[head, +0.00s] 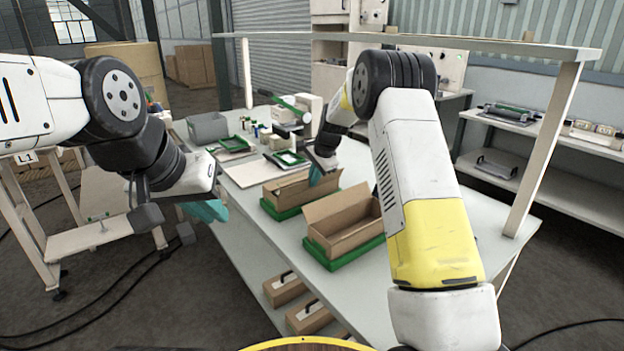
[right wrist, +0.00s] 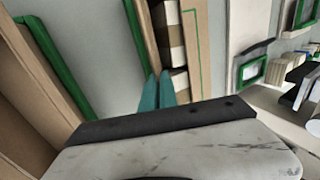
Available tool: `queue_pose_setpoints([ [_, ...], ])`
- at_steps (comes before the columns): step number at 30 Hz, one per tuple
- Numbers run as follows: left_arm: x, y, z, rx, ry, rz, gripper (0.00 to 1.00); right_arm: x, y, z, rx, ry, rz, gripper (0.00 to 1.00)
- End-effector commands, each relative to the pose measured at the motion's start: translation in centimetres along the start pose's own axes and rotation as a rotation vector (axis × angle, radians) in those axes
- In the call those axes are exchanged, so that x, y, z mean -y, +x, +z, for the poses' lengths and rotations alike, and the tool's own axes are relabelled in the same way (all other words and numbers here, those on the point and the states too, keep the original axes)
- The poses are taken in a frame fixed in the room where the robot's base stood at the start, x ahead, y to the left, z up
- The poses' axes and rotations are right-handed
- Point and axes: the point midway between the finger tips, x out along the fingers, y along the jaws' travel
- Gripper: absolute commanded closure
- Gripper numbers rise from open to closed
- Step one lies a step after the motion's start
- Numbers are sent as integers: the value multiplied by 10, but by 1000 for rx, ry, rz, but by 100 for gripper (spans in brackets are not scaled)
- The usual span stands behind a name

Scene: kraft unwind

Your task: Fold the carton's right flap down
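Two brown cartons stand on the table in green trays. The nearer carton (head: 345,225) is open, with a flap (head: 334,203) standing up along its far-left side. The farther carton (head: 290,192) is partly hidden by my right gripper (head: 319,172), which is at its rim. In the right wrist view, the farther carton (right wrist: 202,60) is open with white and brown blocks inside. The teal fingertips (right wrist: 157,92) are close together beside its long wall, with no flap clearly between them. My left gripper (head: 203,210) hangs off the table's left side; its finger gap is unclear.
A grey bin (head: 207,127), green-framed pieces (head: 287,158) and small bottles stand farther back on the table (head: 270,235). A post (head: 545,150) rises at the right edge. Boxes lie on the lower shelf. The table's left-front part is clear.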

Motion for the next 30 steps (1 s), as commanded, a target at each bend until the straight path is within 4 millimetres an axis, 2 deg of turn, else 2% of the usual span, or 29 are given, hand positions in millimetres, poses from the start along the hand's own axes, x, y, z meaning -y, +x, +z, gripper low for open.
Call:
queue_pose_setpoints([
  [12,0,0,0,0,0,0,87,13,2,0,-1,-1,242,100],
  [30,0,0,0,0,0,0,87,20,4,0,1,-1,393,100],
])
